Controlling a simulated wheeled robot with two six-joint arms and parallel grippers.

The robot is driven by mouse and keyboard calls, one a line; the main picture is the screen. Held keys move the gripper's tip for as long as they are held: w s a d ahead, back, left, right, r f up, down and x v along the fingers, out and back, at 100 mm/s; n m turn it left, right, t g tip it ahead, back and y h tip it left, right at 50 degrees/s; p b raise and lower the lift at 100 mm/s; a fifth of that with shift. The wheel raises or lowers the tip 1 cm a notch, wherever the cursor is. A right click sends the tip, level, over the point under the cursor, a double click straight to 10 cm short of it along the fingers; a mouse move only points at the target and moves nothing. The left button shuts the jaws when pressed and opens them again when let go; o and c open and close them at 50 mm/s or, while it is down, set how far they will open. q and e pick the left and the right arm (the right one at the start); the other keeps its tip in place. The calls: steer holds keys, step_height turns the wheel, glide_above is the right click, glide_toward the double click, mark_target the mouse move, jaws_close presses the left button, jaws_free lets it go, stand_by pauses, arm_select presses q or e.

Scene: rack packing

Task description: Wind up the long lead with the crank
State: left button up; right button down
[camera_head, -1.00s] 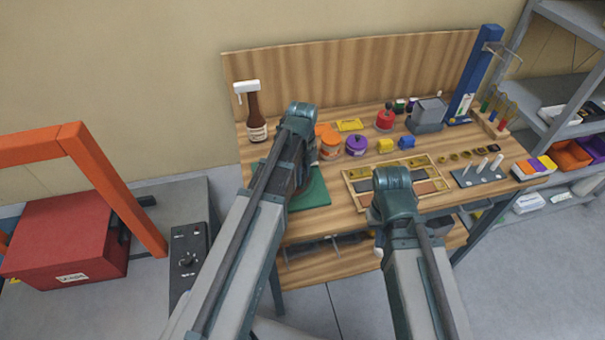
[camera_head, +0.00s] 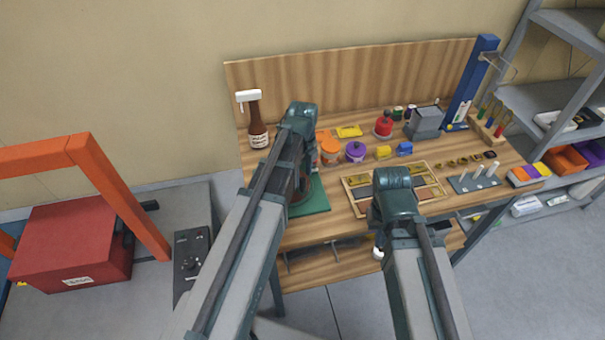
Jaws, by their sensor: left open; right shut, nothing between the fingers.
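I cannot make out the long lead or the crank. A green mat (camera_head: 316,196) lies at the left front of the wooden bench, largely covered by my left arm. A small reddish-brown thing (camera_head: 299,208) shows on it beside the arm, too hidden to name. My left arm reaches over the mat, and its gripper is hidden behind the arm's own links.
The bench (camera_head: 330,222) holds a brown bottle (camera_head: 257,130), orange (camera_head: 330,152) and purple (camera_head: 355,152) tubs, a wooden tray (camera_head: 440,181) and a grey peg block (camera_head: 474,180). A blue post (camera_head: 473,80) and grey shelves (camera_head: 545,95) stand right. A red box (camera_head: 75,235) sits left.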

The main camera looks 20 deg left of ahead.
arm_select(q)
step_height(320, 180, up, 10)
steer(key=p, duration=0.9)
steer(key=shift+r, duration=0.15)
steer(key=n, duration=0.7)
steer(key=shift+r+p, duration=0.3)
steer(key=shift+p, duration=0.05)
steer(key=shift+f, duration=0.1)
